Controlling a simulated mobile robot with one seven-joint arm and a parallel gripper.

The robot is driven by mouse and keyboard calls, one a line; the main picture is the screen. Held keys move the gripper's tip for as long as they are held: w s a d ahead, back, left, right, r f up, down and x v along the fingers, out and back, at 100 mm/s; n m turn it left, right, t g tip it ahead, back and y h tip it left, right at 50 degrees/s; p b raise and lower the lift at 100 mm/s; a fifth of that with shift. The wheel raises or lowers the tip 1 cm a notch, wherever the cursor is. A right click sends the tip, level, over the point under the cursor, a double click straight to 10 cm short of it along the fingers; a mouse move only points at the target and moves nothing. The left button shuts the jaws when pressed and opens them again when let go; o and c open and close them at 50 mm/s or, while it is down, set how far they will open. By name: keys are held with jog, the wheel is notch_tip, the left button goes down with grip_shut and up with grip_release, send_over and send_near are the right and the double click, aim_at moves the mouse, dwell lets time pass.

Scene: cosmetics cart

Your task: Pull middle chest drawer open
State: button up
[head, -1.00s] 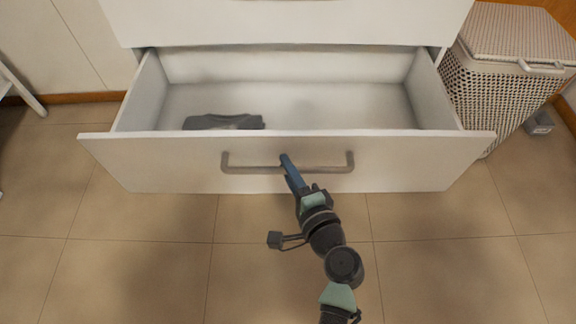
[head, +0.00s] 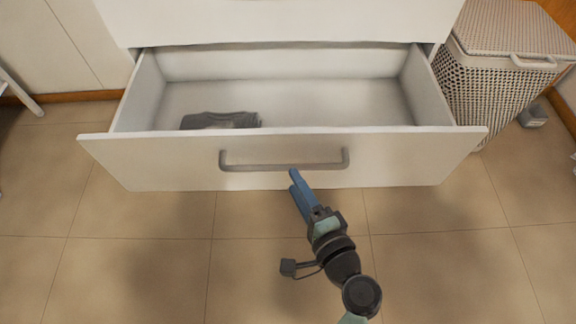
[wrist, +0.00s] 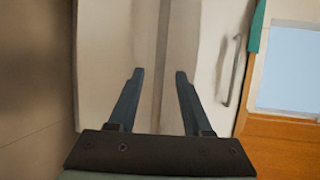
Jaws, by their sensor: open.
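A white chest drawer (head: 390,160) stands pulled well out in the head view, with its interior exposed. Its grey bar handle (head: 240,167) runs across the front panel. My gripper (head: 293,179) has blue fingers and is just in front of and slightly below the handle, apart from it as far as I can tell. In the wrist view my gripper (wrist: 156,74) has its two fingers spread, with nothing held between them. A white front (wrist: 105,50) fills the view beyond the fingers.
A dark grey folded item (head: 220,120) lies in the drawer at the left. A closed drawer front (head: 280,20) is above. A woven hamper (head: 495,85) stands close on the right. Tiled floor (head: 130,260) in front is clear.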

jog(key=p+v, duration=0.1)
jog(key=v, duration=0.5)
jog(key=shift+s, duration=0.3)
jog(key=shift+d+r, duration=0.1)
jog(key=shift+r, duration=0.05)
